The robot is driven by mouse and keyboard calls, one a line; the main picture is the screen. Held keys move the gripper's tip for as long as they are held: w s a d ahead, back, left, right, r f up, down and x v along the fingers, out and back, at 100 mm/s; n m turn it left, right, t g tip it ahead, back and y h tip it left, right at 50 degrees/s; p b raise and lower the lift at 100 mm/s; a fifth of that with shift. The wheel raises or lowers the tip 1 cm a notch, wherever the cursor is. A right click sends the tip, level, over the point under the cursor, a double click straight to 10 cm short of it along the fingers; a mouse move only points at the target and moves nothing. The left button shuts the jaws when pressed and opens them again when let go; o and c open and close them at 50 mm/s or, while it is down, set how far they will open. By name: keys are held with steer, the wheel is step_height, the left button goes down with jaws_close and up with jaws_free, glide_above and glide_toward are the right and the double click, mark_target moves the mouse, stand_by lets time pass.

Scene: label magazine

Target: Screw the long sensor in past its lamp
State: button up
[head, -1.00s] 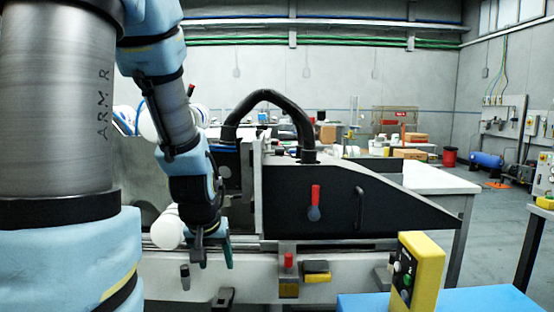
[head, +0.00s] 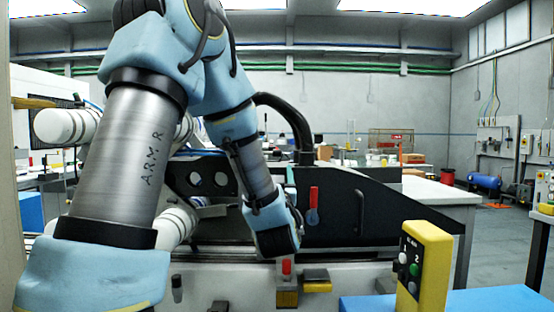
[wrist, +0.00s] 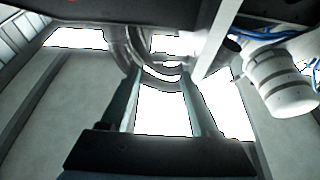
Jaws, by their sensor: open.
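My gripper (wrist: 162,76) is open in the wrist view, with two long fingers pointing up and nothing between them. In the head view its fingers are hidden behind my wrist, which is in front of the dark machine panel. I cannot make out the long sensor or its lamp for certain in either view. On the machine's front, a red-topped fitting on a yellow block (head: 287,297) and a yellow-and-black block (head: 317,286) sit just below my wrist. A small dark cylinder (head: 177,284) is further left. In the wrist view, curved grey tubing (wrist: 120,45) lies beyond the fingertips.
A white cylinder (wrist: 278,85) is right of the fingers in the wrist view. The black machine panel (head: 350,225) carries a red lever (head: 313,196). A yellow button box (head: 425,265) stands on a blue surface at right. A white table (head: 440,190) is behind.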

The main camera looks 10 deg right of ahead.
mark_target(277, 154)
steer(key=p+x, duration=0.3)
steer(key=x, duration=0.7)
steer(key=shift+w+r, duration=0.25)
steer(key=shift+r, duration=0.1)
steer(key=shift+c, duration=0.3)
jaws_close()
